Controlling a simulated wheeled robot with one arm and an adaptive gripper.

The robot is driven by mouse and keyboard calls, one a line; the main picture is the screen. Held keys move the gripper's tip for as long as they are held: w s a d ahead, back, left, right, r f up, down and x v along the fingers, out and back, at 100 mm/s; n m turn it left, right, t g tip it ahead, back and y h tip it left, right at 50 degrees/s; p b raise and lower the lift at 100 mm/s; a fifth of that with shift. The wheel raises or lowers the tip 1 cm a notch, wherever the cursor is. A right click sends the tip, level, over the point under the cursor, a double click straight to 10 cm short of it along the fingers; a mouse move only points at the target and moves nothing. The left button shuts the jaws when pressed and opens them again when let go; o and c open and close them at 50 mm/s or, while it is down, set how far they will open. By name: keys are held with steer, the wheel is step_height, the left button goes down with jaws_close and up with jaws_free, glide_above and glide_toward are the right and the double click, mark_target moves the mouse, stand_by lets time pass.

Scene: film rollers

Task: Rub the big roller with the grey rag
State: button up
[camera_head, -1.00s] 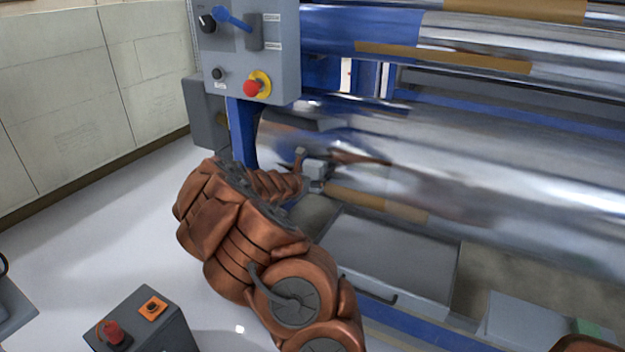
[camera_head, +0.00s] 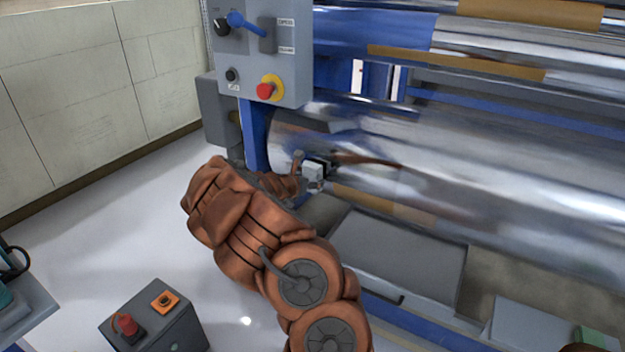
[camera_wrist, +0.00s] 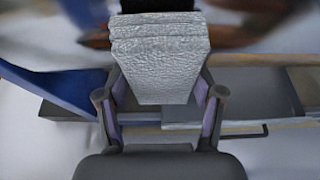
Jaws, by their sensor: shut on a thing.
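The big roller (camera_head: 470,190) is a large shiny metal cylinder running from the middle to the right edge in the head view. My gripper (camera_head: 322,172) is at the roller's left end, close against its front side. In the wrist view my gripper (camera_wrist: 160,115) is shut on the grey rag (camera_wrist: 160,60), a folded, wrinkled light-grey cloth between the two fingers. The rag shows only as a small pale patch (camera_head: 313,172) in the head view. Whether the rag touches the roller is hard to tell.
A grey control panel (camera_head: 258,60) with a red button and blue lever stands above left of my gripper. A blue frame post (camera_head: 256,135) is beside the roller's left end. A grey flat box (camera_head: 400,255) lies below the roller. A grey button box (camera_head: 155,320) stands front left.

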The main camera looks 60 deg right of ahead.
steer(key=shift+s+a, duration=0.15)
steer(key=shift+a, duration=2.15)
steer(key=shift+a, duration=1.5)
